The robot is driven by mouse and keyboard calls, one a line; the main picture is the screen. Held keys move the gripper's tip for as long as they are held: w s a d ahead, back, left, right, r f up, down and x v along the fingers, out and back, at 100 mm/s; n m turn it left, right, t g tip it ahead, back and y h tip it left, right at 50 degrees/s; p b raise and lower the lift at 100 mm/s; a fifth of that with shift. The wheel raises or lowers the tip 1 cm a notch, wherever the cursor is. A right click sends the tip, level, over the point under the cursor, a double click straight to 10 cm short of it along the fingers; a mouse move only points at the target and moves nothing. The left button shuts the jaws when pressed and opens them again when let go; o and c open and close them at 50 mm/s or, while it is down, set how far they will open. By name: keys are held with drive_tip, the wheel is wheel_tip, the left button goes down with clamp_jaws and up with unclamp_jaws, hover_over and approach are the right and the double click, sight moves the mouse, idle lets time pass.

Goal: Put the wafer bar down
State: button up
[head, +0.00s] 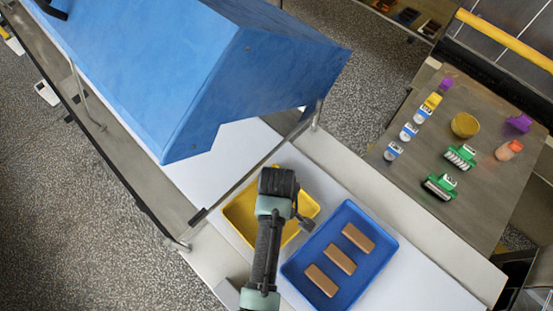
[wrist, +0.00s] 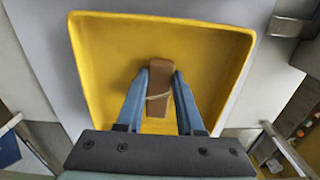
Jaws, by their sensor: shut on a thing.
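My gripper (wrist: 160,86) is shut on a brown wafer bar (wrist: 158,72) in the wrist view. The bar sits between the blue-grey fingertips, with a thin pale line across it. Bar and fingers are over the inside of a yellow tray (wrist: 105,48). I cannot tell whether the bar touches the tray floor. In the head view the yellow tray (head: 236,216) is partly covered by my arm, which hides the fingers and the held bar.
A blue tray (head: 374,285) with three brown bars stands right of the yellow tray on the white belt (head: 425,290). A large blue hood (head: 200,70) covers the belt behind. A side table (head: 410,170) holds bottles, brushes and a yellow cup.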

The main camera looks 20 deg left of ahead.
drive_tip(key=shift+f, duration=0.15)
drive_tip(key=o, duration=1)
drive_tip(key=shift+r, duration=0.2)
